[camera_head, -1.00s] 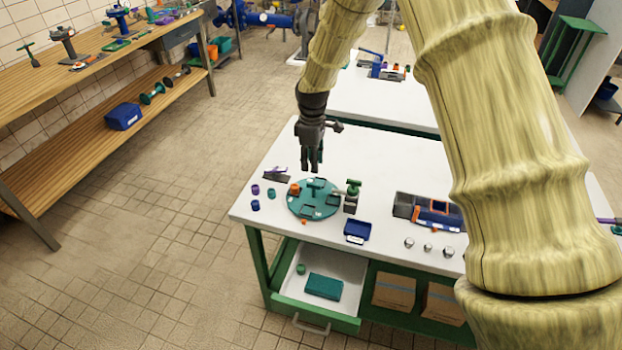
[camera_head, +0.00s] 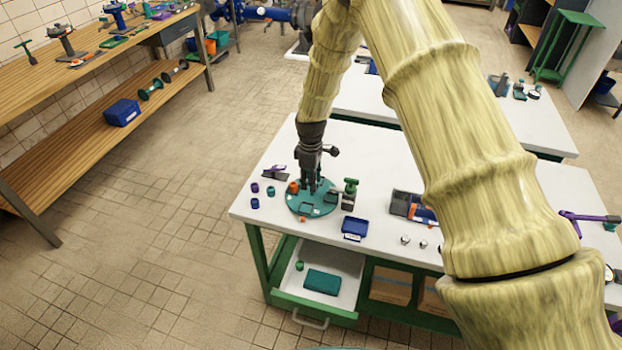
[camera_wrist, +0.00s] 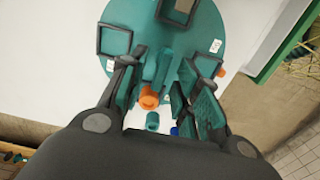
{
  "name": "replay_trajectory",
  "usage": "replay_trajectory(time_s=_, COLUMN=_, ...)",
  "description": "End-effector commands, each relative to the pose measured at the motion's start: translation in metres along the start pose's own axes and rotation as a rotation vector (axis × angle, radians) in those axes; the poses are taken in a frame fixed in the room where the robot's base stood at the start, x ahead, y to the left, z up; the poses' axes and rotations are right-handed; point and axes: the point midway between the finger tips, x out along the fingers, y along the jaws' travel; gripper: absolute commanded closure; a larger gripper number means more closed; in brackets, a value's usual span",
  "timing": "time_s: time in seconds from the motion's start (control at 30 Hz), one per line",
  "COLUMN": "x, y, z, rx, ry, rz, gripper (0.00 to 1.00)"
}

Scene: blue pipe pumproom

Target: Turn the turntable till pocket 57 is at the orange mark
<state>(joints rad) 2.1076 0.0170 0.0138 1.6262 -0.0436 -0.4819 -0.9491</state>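The teal turntable (camera_head: 300,208) lies flat on the white table, with square dark-rimmed pockets and small white labels too small to read. It also fills the upper part of the wrist view (camera_wrist: 205,28). My gripper (camera_head: 312,188) is low over its middle, pointing down. In the wrist view, the open fingers (camera_wrist: 165,85) stand on either side of a raised teal handle (camera_wrist: 160,68); a gap shows beside it. An orange cylindrical piece (camera_head: 293,187) is near the turntable's left rim. A small orange mark (camera_head: 302,220) is at its front edge. Pocket 57 cannot be identified.
A green-topped grey clamp-like fixture (camera_head: 349,194) stands close to the turntable's right. A blue tray (camera_head: 355,228) lies front right. An open drawer (camera_head: 318,307) juts out below the table front.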

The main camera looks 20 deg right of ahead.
Motion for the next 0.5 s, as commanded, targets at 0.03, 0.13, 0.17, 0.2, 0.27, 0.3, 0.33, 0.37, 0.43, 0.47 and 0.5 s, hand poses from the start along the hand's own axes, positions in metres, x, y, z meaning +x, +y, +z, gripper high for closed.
replay_trajectory(time_s=0.03, x=0.0001, y=0.0001, z=0.0000, rx=0.000, ry=0.000, rz=0.000, gripper=0.68)
replay_trajectory(time_s=0.13, x=0.0000, y=0.0001, z=0.0000, rx=0.000, ry=0.000, rz=0.000, gripper=0.70)
replay_trajectory(time_s=0.17, x=0.0000, y=0.0001, z=0.0000, rx=0.000, ry=0.000, rz=0.000, gripper=0.75)
replay_trajectory(time_s=0.2, x=0.0000, y=0.0001, z=0.0000, rx=0.000, ry=0.000, rz=0.000, gripper=0.82)
replay_trajectory(time_s=0.27, x=-0.0001, y=0.0001, z=0.0000, rx=0.000, ry=0.000, rz=0.000, gripper=0.93)
replay_trajectory(time_s=0.3, x=-0.0001, y=0.0001, z=0.0000, rx=0.000, ry=0.000, rz=0.000, gripper=1.00)
replay_trajectory(time_s=0.33, x=-0.0001, y=0.0001, z=0.0000, rx=0.000, ry=0.000, rz=0.000, gripper=1.00)
replay_trajectory(time_s=0.37, x=-0.0001, y=0.0001, z=0.0000, rx=0.000, ry=0.000, rz=0.000, gripper=1.00)
replay_trajectory(time_s=0.43, x=-0.0001, y=0.0001, z=0.0000, rx=0.000, ry=0.000, rz=0.000, gripper=1.00)
replay_trajectory(time_s=0.47, x=-0.0001, y=0.0001, z=0.0000, rx=0.000, ry=0.000, rz=0.000, gripper=1.00)
replay_trajectory(time_s=0.5, x=-0.0001, y=0.0001, z=0.0000, rx=0.000, ry=0.000, rz=0.000, gripper=1.00)
